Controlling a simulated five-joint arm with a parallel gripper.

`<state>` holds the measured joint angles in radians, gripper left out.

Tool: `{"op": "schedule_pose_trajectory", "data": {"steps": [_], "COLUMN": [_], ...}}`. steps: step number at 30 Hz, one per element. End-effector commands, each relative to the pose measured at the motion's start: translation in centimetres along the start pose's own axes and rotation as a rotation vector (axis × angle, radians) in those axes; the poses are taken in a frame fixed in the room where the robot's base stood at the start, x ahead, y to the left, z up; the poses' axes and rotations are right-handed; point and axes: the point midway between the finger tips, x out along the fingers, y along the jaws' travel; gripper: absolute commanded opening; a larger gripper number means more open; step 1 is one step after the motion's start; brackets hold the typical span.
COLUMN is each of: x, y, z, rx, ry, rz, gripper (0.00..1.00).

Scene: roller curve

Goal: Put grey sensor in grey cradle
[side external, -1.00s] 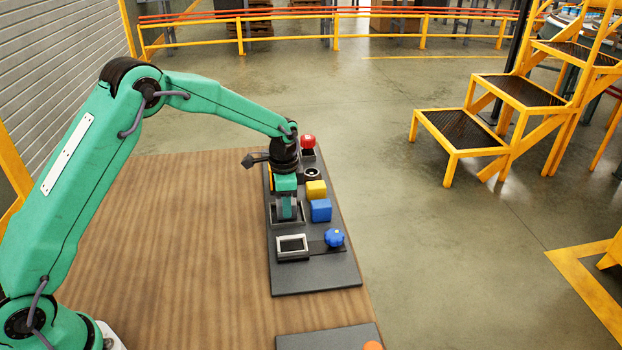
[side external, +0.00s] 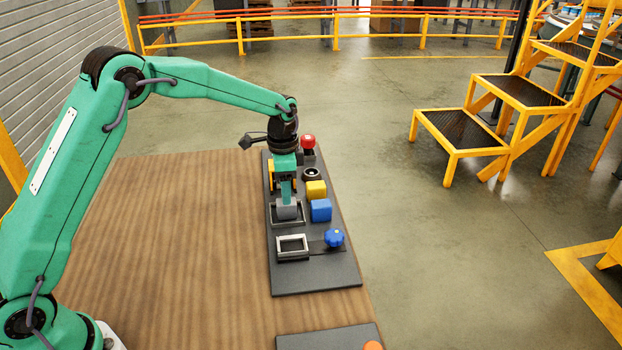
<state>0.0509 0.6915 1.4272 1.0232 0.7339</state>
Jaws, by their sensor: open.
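The grey sensor (side external: 287,212), a short grey block with a rounded look, sits within a dark grey square frame (side external: 301,221) on the black board. I take this frame to be the grey cradle. A second, paler grey frame (side external: 292,256) just nearer the camera is empty. My gripper (side external: 286,194) is open, just behind and above the sensor. Its far finger and any contact with the sensor are hidden or too small to tell.
On the board (side external: 315,282) are a yellow block (side external: 316,189), a blue block (side external: 321,210), a blue knob (side external: 334,237), a black ring (side external: 311,174) and a red-topped button (side external: 308,141). The wooden table (side external: 180,250) is clear to the left.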

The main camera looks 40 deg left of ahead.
Motion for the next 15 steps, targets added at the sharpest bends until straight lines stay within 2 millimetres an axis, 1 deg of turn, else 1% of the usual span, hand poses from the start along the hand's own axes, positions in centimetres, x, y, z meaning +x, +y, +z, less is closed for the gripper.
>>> {"op": "schedule_pose_trajectory", "data": {"steps": [1, 7, 12, 15], "x": [-1.0, -4.2, -6.1, -6.8], "y": [-0.1, -0.1, -0.1, 0.0], "z": [-0.1, -0.1, -0.1, 0.0], "rx": [0.000, 0.000, 0.000, 0.000], "ry": [0.004, 0.003, 0.002, 0.001], "rz": [-0.003, -0.003, -0.002, -0.001], "gripper": [0.54, 0.54, 0.54, 0.54]}}
